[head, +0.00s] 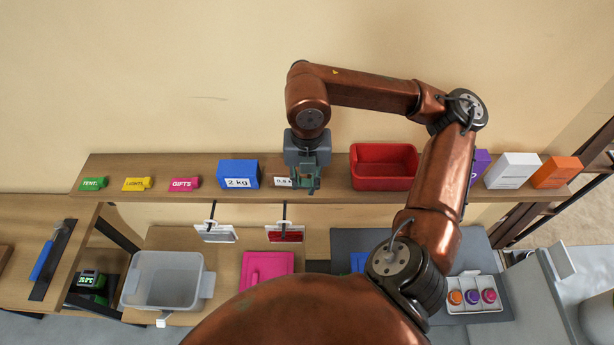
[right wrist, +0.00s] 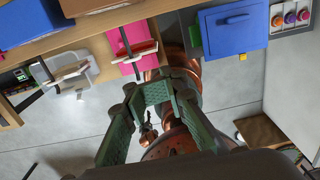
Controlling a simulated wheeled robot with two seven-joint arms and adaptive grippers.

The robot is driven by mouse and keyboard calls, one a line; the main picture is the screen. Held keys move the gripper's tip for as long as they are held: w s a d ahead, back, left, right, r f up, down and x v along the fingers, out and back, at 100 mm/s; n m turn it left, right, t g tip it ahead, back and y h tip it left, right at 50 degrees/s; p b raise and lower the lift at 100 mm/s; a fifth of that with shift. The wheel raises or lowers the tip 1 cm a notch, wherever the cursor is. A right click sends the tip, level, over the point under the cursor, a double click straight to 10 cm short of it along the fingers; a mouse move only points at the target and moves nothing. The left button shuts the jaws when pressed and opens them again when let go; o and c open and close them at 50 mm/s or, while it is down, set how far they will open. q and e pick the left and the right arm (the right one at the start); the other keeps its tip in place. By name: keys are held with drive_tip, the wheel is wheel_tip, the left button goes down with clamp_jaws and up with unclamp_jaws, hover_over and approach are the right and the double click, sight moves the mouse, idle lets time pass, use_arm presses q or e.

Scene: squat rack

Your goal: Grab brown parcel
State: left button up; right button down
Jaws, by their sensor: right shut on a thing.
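The brown parcel (head: 283,182) is on the wall shelf just right of the blue "2 kg" box, with its white weight label facing me. Its right part is hidden by my right gripper (head: 305,186), which reaches down onto the shelf there and is shut on it. In the right wrist view, a strip of brown box (right wrist: 95,5) shows at the top edge. The green fingers (right wrist: 155,88) fill the middle of that view, and the contact with the parcel cannot be made out there. My left gripper is out of view.
The blue "2 kg" box (head: 238,173) stands close on the left and a red bin (head: 384,167) on the right. Green, yellow and pink tags line the shelf (head: 330,196). Hanging tags (head: 285,233), a clear bin (head: 165,282) and a pink box (head: 266,266) are below.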

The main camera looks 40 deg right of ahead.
drive_tip(key=shift+s+a+r, duration=0.35)
drive_tip(key=shift+s+a, duration=0.05)
drive_tip(key=shift+s, duration=0.15)
drive_tip(key=c, duration=0.6)
unclamp_jaws()
drive_tip(key=shift+o, duration=0.2)
